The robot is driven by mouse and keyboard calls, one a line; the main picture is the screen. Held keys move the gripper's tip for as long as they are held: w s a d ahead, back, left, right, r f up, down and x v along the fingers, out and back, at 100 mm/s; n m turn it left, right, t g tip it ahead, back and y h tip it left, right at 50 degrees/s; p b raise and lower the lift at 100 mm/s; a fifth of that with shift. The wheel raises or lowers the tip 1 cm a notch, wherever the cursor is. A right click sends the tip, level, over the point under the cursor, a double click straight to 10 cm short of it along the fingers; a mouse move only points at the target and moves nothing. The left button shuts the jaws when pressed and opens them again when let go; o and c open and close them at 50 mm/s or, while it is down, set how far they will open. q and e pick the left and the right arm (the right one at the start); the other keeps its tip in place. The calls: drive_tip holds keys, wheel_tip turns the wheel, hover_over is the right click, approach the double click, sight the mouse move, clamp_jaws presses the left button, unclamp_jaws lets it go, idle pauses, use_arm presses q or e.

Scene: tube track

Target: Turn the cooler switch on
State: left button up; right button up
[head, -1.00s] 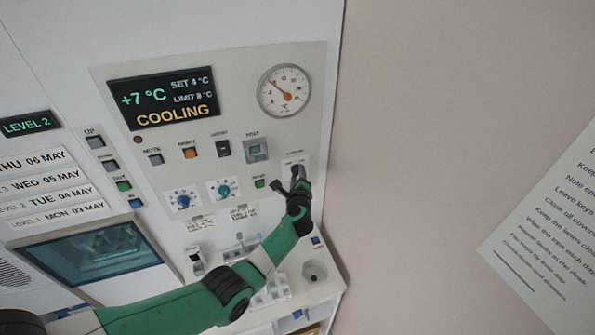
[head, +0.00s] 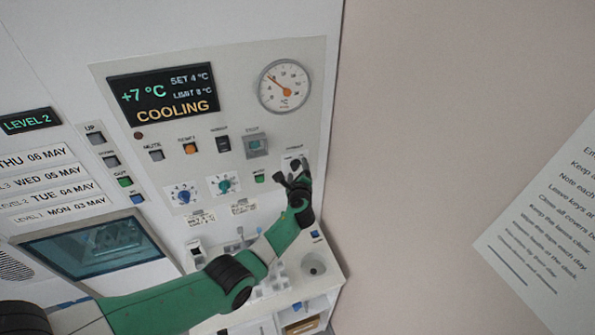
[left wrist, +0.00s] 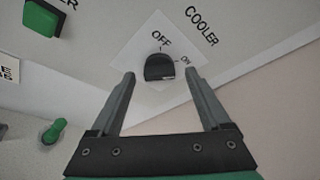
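The cooler switch (left wrist: 159,68) is a dark knob on a white diamond-shaped plate (left wrist: 150,32) marked OFF, ON and COOLER in the left wrist view. The OFF mark is above the knob and the ON mark to its right; I cannot tell clearly which one it points to. My left gripper (left wrist: 160,76) is open, its two fingers on either side of the knob with gaps still visible. In the head view my left gripper (head: 293,181) is in front of the plate (head: 294,160) and partly hides it. My right gripper is not in view.
A display (head: 163,98) reads +7 °C and COOLING. A round gauge (head: 284,86) is above the switch. A ledge with a round cup (head: 314,265) lies below.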

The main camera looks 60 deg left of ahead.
use_arm(q)
drive_tip(key=shift+d, duration=0.1)
drive_tip(key=shift+s+d+r+p, duration=0.15)
drive_tip(key=shift+d+r+p, duration=0.1)
drive_tip(key=shift+p, duration=0.1)
drive_tip(key=p+v, duration=0.6)
drive_tip(key=v, duration=0.4)
drive_tip(key=shift+s+d, duration=0.2)
drive_tip(key=shift+d, duration=0.2)
